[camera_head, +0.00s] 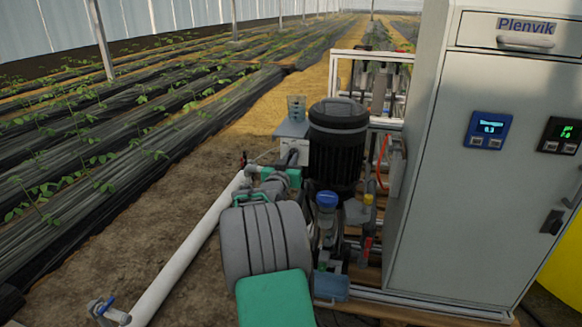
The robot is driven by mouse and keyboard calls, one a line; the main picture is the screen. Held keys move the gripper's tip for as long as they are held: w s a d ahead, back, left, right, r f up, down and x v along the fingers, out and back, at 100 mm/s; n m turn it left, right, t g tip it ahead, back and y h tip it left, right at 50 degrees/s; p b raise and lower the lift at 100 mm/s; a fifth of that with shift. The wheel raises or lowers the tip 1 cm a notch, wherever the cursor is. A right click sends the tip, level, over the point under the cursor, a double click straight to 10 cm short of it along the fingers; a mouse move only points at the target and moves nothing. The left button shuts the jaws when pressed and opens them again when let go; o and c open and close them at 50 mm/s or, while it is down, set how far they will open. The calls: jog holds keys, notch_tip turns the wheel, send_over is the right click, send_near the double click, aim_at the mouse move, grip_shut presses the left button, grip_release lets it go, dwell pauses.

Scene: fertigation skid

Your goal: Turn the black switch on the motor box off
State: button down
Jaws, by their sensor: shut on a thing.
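The motor box (289,127) is a small light-grey box beside the black ribbed pump motor (338,150), on its left side, in the head view. The black switch is not visible; the near face of the box is largely covered by my arm's end. My gripper (295,152) is at the near face of the box, just left of the motor. It is small in the picture and its fingertips are hard to make out. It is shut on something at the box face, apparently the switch. The switch's position cannot be seen.
A tall grey cabinet (460,180) with two small displays stands at the right. Blue-capped fittings (327,200) and pipes crowd below the motor. A white pipe (190,250) slants along the left. Bare soil (165,190) and plant rows lie beyond.

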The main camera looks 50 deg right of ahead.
jog(key=shift+f+m, duration=0.1)
jog(key=shift+m, duration=0.2)
jog(key=c, duration=1.5)
grip_release()
jog(key=shift+a, duration=0.1)
jog(key=p+v, duration=0.1)
jog(key=v, duration=0.6)
jog(key=shift+s+a, duration=0.2)
jog(key=shift+a, duration=0.1)
jog(key=shift+p, duration=0.3)
